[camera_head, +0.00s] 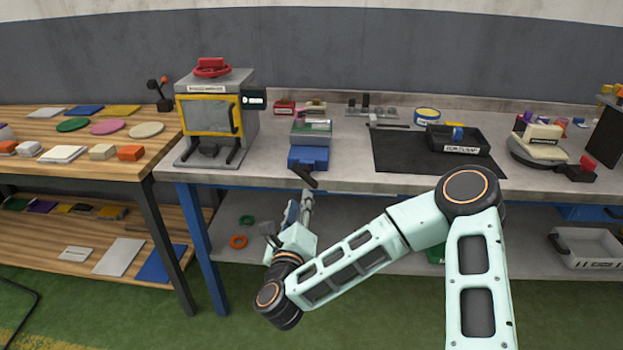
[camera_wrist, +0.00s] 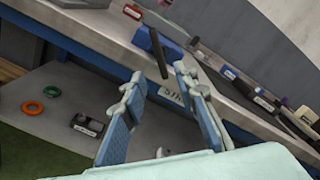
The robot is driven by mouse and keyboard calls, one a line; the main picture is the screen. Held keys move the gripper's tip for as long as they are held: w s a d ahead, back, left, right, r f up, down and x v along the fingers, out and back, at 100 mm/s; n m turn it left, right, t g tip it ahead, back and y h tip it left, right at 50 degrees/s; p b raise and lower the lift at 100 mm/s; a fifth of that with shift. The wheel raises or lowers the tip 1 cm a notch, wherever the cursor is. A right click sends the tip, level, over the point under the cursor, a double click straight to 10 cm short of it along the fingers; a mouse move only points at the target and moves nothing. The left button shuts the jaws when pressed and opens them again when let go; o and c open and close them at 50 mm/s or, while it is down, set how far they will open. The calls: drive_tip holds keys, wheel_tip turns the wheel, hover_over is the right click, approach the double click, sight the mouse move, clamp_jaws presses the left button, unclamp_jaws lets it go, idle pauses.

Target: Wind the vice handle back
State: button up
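The vice (camera_head: 308,157) is blue with a grey top and stands at the bench's front edge, left of centre. Its dark handle (camera_head: 302,175) hangs at a slant in front of it. In the wrist view the blue vice (camera_wrist: 144,39) is near the top centre, and the dark handle (camera_wrist: 158,53) points down toward the gap between my fingers. My gripper (camera_head: 303,204) is just below and in front of the handle. In the wrist view my gripper (camera_wrist: 160,82) is open, with its two blue-padded fingers apart and nothing between them. The handle appears beyond the fingertips.
The grey bench (camera_head: 350,184) has its front edge close above my gripper. A grey press with a yellow frame (camera_head: 208,115) stands left of the vice, and a black mat (camera_head: 395,150) lies to the right. Orange (camera_head: 239,241) and green rings lie on the lower shelf.

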sight(304, 179)
drive_tip(key=w, duration=1)
drive_tip(key=shift+w+d, duration=0.15)
drive_tip(key=shift+w, duration=0.15)
clamp_jaws()
